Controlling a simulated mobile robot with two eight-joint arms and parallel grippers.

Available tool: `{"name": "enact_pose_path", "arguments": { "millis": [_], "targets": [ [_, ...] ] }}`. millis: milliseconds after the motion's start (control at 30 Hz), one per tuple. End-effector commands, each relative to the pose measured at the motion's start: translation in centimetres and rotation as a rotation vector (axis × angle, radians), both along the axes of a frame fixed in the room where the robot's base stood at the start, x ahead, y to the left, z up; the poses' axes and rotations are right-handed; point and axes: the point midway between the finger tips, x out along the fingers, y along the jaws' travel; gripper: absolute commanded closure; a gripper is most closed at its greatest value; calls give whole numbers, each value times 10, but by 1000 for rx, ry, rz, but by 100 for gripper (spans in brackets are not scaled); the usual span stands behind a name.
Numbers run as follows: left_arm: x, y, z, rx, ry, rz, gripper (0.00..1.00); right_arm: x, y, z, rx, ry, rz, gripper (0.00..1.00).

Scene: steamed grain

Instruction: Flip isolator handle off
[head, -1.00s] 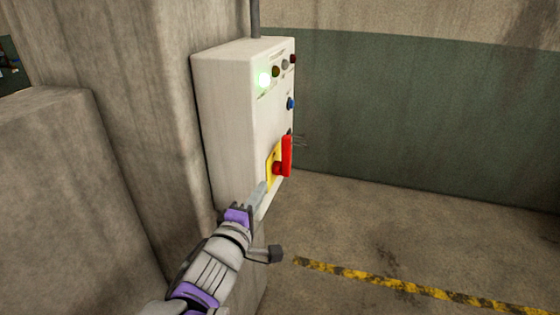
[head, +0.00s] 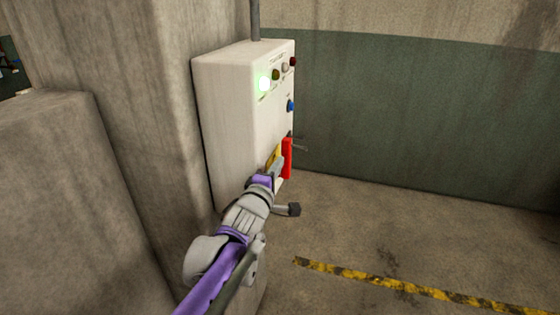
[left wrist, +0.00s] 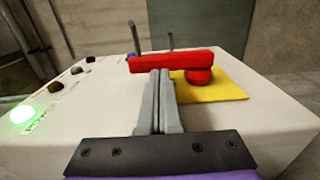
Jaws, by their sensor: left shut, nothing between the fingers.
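The red isolator handle (head: 287,158) stands upright on the front of a white control box (head: 228,120) in the head view. In the left wrist view the handle (left wrist: 172,62) lies across the picture, with its round red hub (left wrist: 199,77) on a yellow plate (left wrist: 222,86). My left gripper (head: 276,168) is shut and empty. Its fingertips (left wrist: 160,72) are right beside the handle's edge, near the middle of the bar; I cannot tell if they touch it. My gripper hides part of the yellow plate and hub in the head view. My right gripper is out of view.
A lit green lamp (head: 264,83), several other lamps and a blue button (head: 291,105) sit higher on the box. A concrete pillar (head: 150,110) stands close on the left. The floor to the right is clear, with a yellow-black stripe (head: 400,285).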

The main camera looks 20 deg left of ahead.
Motion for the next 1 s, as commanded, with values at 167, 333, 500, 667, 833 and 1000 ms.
{"name": "enact_pose_path", "arguments": {
  "millis": [167, 333, 500, 667, 833, 1000],
  "targets": [
    [15, -1, 0, 1, 0, 0, 100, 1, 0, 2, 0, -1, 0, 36],
    [17, -1, 0, 0, 0, 0, 100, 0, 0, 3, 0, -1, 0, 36],
    [17, -1, 0, 0, 0, 0, 100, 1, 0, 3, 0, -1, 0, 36],
    [24, -1, 4, -1, 0, 0, 100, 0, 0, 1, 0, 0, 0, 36],
    [26, -1, 5, 0, 0, 0, 100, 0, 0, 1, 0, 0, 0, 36],
    [25, -1, 6, 0, 0, 0, 100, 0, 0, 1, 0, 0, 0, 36]
  ]
}}
